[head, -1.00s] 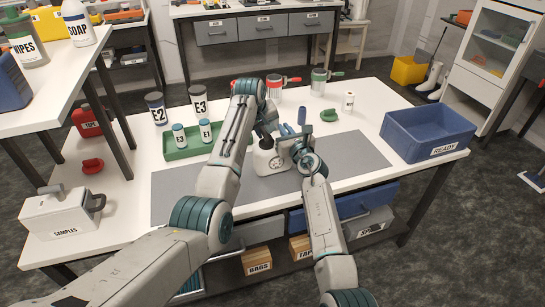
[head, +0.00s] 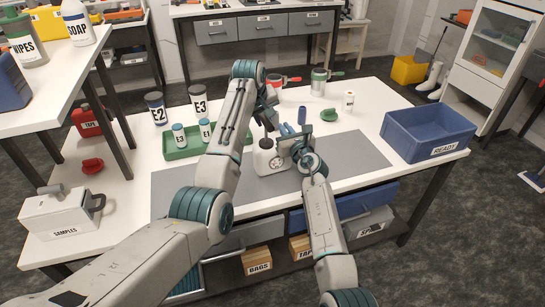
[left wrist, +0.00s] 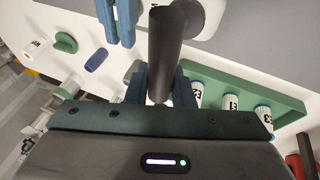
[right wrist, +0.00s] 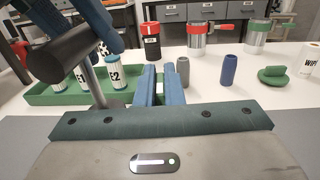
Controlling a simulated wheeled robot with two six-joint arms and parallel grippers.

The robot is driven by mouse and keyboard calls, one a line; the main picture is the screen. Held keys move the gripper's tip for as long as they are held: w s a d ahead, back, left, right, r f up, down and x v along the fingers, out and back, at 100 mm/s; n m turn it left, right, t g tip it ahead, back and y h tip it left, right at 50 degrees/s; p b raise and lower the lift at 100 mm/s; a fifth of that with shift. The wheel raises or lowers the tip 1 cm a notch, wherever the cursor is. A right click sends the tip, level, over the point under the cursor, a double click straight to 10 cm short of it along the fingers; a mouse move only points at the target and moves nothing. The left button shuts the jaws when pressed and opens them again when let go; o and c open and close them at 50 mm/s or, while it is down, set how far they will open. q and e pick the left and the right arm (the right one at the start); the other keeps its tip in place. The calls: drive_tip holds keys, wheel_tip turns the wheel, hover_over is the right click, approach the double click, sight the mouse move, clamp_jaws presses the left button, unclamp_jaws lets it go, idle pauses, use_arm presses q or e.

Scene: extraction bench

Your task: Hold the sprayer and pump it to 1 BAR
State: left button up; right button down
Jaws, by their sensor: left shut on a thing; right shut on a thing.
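The white sprayer (head: 267,160) stands on the grey mat (head: 345,160), with a round dial on its front too small to read. Its dark pump handle (left wrist: 165,45) lies between the fingers of my left gripper (left wrist: 160,80), which is shut on it above the sprayer. The handle and its rod (right wrist: 97,85) also show in the right wrist view. My right gripper (right wrist: 160,85) is shut at the sprayer's right side, fingers close together. The exact part it grips is hidden. Part of the white body (left wrist: 205,15) shows in the left wrist view.
A green tray (head: 178,155) with small bottles is left of the sprayer. The blue READY bin (head: 430,128) is at right, the SAMPLES box (head: 62,214) at left. The mat's right part is clear.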

use_arm(q)
drive_tip(key=shift+r, duration=0.35)
drive_tip(key=shift+s+f, duration=0.1)
drive_tip(key=shift+f, duration=2.65)
drive_tip(key=o, duration=1)
drive_tip(key=shift+r, duration=0.1)
drive_tip(key=shift+r, duration=4.55)
